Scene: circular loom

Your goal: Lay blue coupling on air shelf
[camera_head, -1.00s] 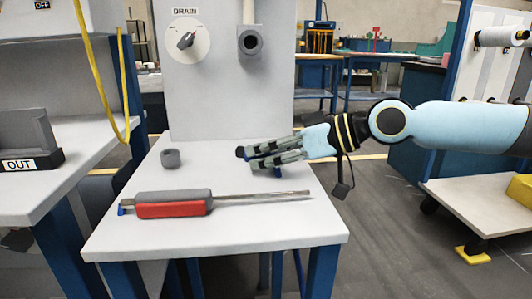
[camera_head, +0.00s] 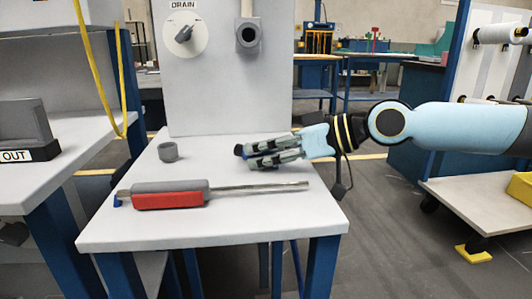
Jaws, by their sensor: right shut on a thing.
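My right gripper (camera_head: 243,153) reaches in from the right over the white table. Its fingers are closed on a small piece, mostly hidden by them. A bit of blue shows at the fingertips, which fits the blue coupling (camera_head: 244,157). I cannot tell whether it touches the tabletop. No sign reading AIR shows, so I cannot tell which surface is the air shelf. My left gripper is not in view.
The white table (camera_head: 230,220) holds a grey ring (camera_head: 168,151) and a red and grey tool (camera_head: 170,195) with a long metal rod. A DRAIN panel (camera_head: 275,100) stands behind. An OUT holder (camera_head: 30,150) sits left. The tabletop's front is bare.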

